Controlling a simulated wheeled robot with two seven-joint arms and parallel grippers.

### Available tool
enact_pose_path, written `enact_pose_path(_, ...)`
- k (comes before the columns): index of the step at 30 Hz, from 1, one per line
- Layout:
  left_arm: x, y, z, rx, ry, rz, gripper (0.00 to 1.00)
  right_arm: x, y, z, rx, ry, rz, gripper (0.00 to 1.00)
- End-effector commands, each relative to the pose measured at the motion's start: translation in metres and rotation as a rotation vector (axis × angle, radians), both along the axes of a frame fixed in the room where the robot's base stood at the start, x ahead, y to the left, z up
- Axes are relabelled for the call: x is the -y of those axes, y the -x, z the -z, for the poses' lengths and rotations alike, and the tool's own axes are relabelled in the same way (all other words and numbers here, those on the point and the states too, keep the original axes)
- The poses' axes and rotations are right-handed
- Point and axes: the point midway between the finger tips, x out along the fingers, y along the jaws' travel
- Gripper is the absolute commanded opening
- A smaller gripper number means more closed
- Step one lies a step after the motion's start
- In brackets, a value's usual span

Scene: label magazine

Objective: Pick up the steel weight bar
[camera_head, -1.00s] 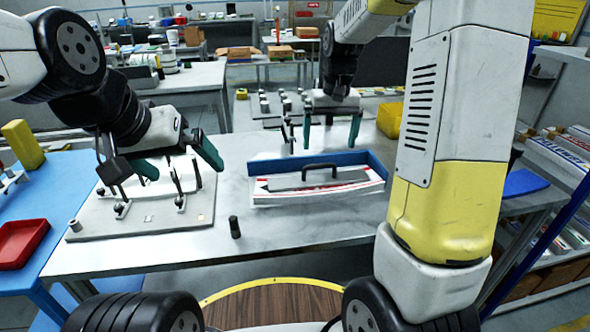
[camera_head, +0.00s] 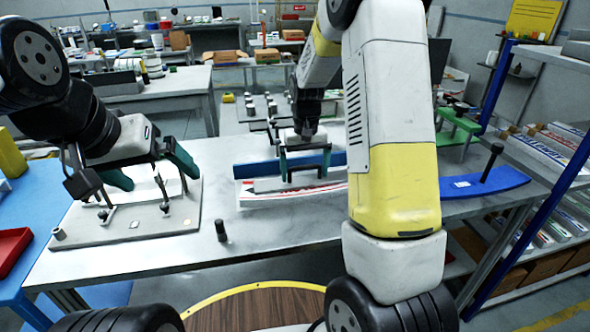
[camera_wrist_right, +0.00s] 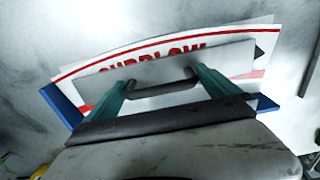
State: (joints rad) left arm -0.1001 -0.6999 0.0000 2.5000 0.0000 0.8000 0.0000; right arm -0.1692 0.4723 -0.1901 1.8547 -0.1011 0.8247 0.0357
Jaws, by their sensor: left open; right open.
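The steel weight bar (camera_head: 268,185) is a flat grey plate with a dark bow handle (camera_wrist_right: 160,88). It lies on a stack of white labels with red print (camera_wrist_right: 100,57), in front of the blue magazine wall (camera_head: 256,170). My right gripper (camera_head: 304,173) is open just over the bar, pointing down. In the right wrist view its green fingers stand on either side of the handle, near its two ends; I cannot tell whether they touch it. The gripper hides part of the bar in the head view. My left gripper (camera_head: 154,176) is open and empty over a grey fixture plate (camera_head: 120,225).
A small dark cylinder (camera_head: 221,231) stands on the metal table (camera_head: 270,228) in front of the magazine. A curved blue piece (camera_head: 490,183) and a green fixture (camera_head: 456,125) are at the right. A red tray (camera_head: 10,250) is at far left.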

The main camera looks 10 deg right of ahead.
Motion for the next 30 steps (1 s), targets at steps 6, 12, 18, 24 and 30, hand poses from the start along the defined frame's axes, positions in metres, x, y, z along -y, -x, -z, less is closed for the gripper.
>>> enact_pose_path(6,0.0,0.0,0.0,0.0,0.0,0.0,1.0,0.0,0.0,0.0,0.0,0.0,0.0,0.86)
enact_pose_path(12,0.0,0.0,0.0,0.0,0.0,0.0,1.0,0.0,0.0,-0.001,0.0,0.0,0.0,0.47)
enact_pose_path(18,0.0,0.0,0.0,0.0,0.0,0.0,1.0,0.0,-0.001,-0.002,0.005,-0.001,0.0,0.21)
enact_pose_path(24,0.0,0.0,0.0,0.0,0.0,0.0,1.0,0.0,-0.001,-0.003,0.005,-0.001,0.0,0.21)
enact_pose_path(30,0.0,0.0,0.0,0.0,0.0,0.0,1.0,0.0,-0.002,-0.014,0.008,-0.001,0.0,0.21)
